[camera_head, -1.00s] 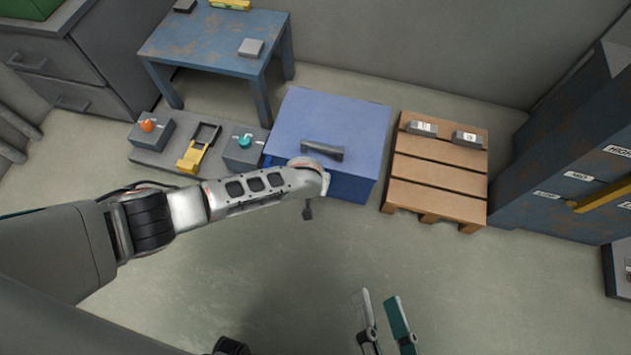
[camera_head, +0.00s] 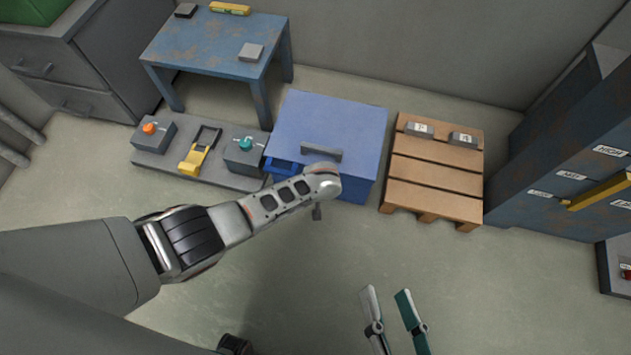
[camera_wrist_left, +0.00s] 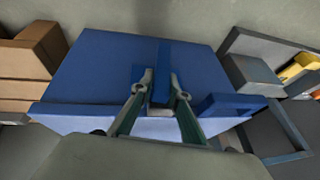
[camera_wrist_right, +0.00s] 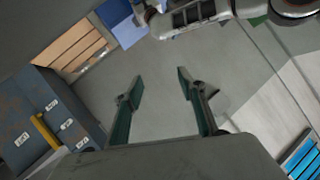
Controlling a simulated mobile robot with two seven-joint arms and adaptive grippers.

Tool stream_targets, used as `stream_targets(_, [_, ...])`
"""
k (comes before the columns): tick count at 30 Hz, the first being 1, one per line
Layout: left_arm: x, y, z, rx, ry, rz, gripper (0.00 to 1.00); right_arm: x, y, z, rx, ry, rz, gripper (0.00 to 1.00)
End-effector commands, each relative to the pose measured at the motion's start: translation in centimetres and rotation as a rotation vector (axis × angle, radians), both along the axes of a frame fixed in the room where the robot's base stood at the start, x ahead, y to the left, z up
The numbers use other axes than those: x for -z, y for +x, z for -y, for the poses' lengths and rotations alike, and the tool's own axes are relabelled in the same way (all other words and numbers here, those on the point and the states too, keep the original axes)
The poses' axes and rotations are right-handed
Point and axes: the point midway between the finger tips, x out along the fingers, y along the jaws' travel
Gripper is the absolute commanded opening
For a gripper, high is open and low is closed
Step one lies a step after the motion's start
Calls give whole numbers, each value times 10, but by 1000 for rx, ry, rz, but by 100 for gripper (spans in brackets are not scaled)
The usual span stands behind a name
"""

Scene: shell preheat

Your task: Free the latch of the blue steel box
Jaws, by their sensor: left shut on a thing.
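The blue steel box (camera_head: 350,115) stands on the floor, with a dark bar handle (camera_head: 321,153) on its top. In the left wrist view the box (camera_wrist_left: 105,75) fills the middle. There my left gripper (camera_wrist_left: 161,84) is shut on an upright blue bar (camera_wrist_left: 163,60) of the box; I cannot tell whether this is the latch. In the head view my left wrist hides its fingers and part of the box's front. A small blue part juts out at the box's front left (camera_head: 284,167). My right gripper (camera_head: 386,292) is open and empty over bare floor, apart from the box.
A grey base (camera_head: 165,160) with an orange knob, yellow clamp and teal knob lies left of the box. A wooden pallet (camera_head: 435,175) stands close on its right. A blue table (camera_head: 205,45) is behind left, a blue cabinet (camera_head: 560,150) far right. The front floor is clear.

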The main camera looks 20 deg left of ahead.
Motion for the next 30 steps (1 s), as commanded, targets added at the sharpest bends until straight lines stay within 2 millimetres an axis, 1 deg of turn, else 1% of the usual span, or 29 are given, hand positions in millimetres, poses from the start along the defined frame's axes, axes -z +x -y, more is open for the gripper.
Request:
stream_targets(1, [3, -5, 4, 4, 33, -10, 0, 4, -2, 0, 2, 4, -10, 40])
stream_targets(3, [8, -8, 6, 6, 86, -16, 0, 10, -6, -2, 14, 37, -30, 40])
stream_targets(6, [12, -11, 7, 7, 152, -21, 0, 4, -6, -16, 68, 156, -52, 40])
stream_targets(9, [11, -11, 6, 5, 197, -20, 0, 2, -5, -19, 94, 209, -62, 40])
stream_targets(15, [8, -10, 4, 3, 222, -18, 0, -1, -4, -20, 107, 237, -61, 40])
stream_targets(20, [9, -11, 4, 3, 221, -20, 0, -1, -4, -20, 107, 236, -61, 40])
stream_targets(21, [9, -12, 4, 3, 221, -21, 18, -1, -4, -20, 107, 236, -60, 40])
stream_targets(23, [10, -12, 4, 3, 221, -22, 32, -1, -4, -20, 107, 236, -60, 40])
stream_targets(30, [7, -8, 5, 3, 217, -14, 32, -1, -4, -19, 106, 234, -59, 40])
